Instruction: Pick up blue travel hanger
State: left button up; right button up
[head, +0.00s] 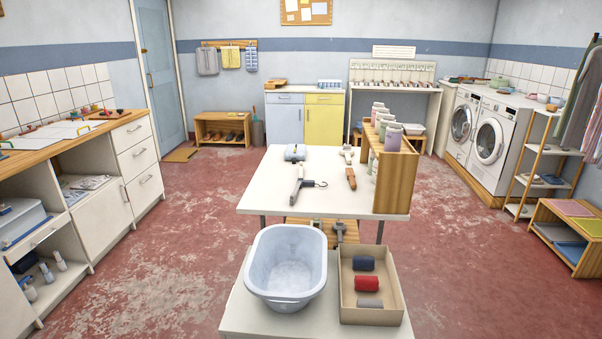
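I cannot clearly pick out a blue travel hanger. A folded grey-white item with a dark hook (299,182) lies on the white table (265,195), hook toward the right. Neither of my grippers shows in the head view.
Nearer are a pale blue tub (287,284) and an open box (372,316) holding navy, red and grey rolls. Red floor is open on both sides.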

aim_at(304, 182)
jog(key=i+j+u, duration=0.45)
jog(key=j+u, duration=0.35)
jog(key=i+j+u, duration=0.25)
jog(key=u, duration=0.25)
jog(key=i+j+u, duration=0.25)
jog(key=u, duration=0.2)
jog(key=i+j+u, duration=0.2)
jog(key=i+u, duration=0.15)
jog(key=u, duration=0.15)
jog(key=i+j+z, duration=0.1)
jog(key=i+z, duration=0.15)
jog(key=i, duration=0.25)
jog(key=i+j+z, duration=0.25)
jog(key=i, duration=0.2)
jog(key=i+l+z, duration=0.1)
jog(key=i+z, duration=0.15)
jog(key=z, duration=0.15)
jog(key=i+z, duration=0.5)
jog(key=z, duration=0.25)
jog(key=i+l+z, duration=0.1)
jog(key=i+z, duration=0.25)
jog(key=i, duration=0.2)
jog(key=i+z, duration=0.3)
jog(key=i, duration=0.3)
jog(key=i+z, duration=0.55)
jog(key=z, duration=0.15)
jog(key=i+j+z, duration=0.2)
jog(key=z, duration=0.15)
